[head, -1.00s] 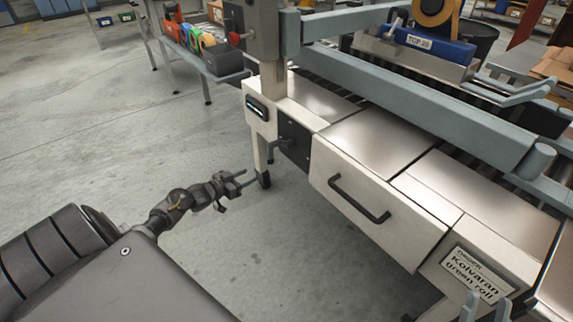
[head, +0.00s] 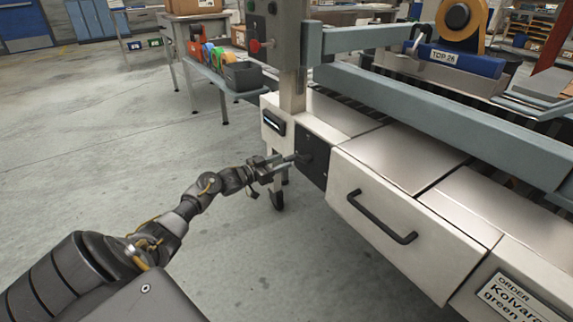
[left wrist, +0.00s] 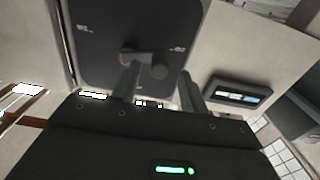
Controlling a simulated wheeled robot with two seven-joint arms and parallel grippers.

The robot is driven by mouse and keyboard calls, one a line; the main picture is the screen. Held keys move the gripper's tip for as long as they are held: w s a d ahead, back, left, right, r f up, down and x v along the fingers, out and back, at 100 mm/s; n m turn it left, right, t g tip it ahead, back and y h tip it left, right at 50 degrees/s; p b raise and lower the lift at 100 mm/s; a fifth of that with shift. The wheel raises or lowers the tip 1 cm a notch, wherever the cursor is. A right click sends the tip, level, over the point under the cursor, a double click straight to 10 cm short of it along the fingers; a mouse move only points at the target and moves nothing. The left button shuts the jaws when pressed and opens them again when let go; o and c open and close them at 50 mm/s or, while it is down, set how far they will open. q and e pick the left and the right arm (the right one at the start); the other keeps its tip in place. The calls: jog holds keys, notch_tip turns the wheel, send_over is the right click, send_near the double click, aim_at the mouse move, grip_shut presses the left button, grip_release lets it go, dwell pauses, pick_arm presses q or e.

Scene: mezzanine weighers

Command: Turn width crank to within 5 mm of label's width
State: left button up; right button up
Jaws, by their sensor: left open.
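The width crank (head: 303,157) sits on a black panel (head: 314,165) on the machine's near side. In the left wrist view the crank (left wrist: 137,54) is a short dark arm with a round knob (left wrist: 159,72). My left gripper (head: 283,167) is open at the panel. In the left wrist view its two fingers reach up either side of the knob; I cannot tell whether they touch it. A small display (head: 273,121) is left of the panel; it also shows in the left wrist view (left wrist: 235,92), its reading too small. My right gripper is out of view.
A drawer with a black handle (head: 382,217) is right of the panel. An order card (head: 508,299) reading "Kolvaran green" is at the lower right. A grey rail (head: 450,125) runs above the machine top. A side table with coloured rolls (head: 208,55) stands behind. Floor at left is clear.

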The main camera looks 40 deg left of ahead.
aim_at(284, 160)
pick_arm(q)
jog(key=shift+b+x, duration=0.35)
jog(key=shift+x, duration=1.15)
grip_shut()
